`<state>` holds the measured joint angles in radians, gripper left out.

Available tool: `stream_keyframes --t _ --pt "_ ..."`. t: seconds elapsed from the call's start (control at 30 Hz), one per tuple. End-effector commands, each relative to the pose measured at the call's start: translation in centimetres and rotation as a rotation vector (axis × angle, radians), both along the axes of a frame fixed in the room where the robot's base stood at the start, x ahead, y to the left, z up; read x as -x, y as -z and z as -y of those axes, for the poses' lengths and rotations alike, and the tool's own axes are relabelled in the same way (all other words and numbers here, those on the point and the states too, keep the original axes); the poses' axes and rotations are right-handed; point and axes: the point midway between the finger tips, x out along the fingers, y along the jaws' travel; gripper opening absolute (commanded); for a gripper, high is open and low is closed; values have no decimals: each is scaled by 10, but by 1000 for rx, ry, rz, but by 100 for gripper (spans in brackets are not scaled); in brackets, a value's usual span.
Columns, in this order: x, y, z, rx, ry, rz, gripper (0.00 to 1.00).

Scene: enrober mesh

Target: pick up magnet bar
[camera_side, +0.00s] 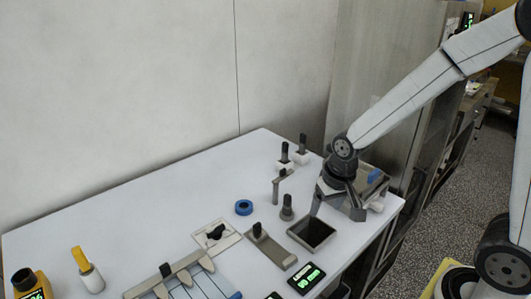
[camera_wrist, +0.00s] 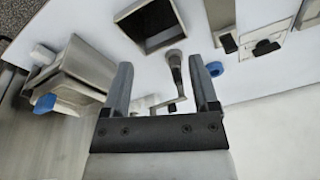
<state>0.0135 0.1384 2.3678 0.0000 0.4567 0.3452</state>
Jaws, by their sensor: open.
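A flat grey metal bar with a black knob (camera_side: 270,247) lies on the white table, left of the dark square bin; it looks most like the magnet bar, but I cannot be sure. A grey bar with a dark end (camera_wrist: 221,22) at the top of the wrist view may be the same piece. My gripper (camera_side: 338,204) is open and empty, at the table's right side by a metal box, behind and right of the bar and apart from it. In the wrist view my gripper (camera_wrist: 158,68) has its fingers spread, with a crank-shaped metal piece (camera_wrist: 176,85) showing between them.
The square bin (camera_side: 312,233) stands in front of my gripper. The metal box (camera_side: 352,208) with a blue item is beside it. A blue ring (camera_side: 243,207), a white plate with a black clamp (camera_side: 216,237) and several black-topped pieces stand near. The table's back left is clear.

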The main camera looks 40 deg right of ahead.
Motion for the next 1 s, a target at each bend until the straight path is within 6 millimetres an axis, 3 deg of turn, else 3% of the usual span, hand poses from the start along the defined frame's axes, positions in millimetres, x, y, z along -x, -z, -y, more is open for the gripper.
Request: stream_keyframes --t 0.6,0.8,1.0 --pt "-111 14 17 -101 895 -123 77" --pt "-134 21 22 -108 1116 -147 77" --pt "-142 24 24 -110 1206 -154 77"
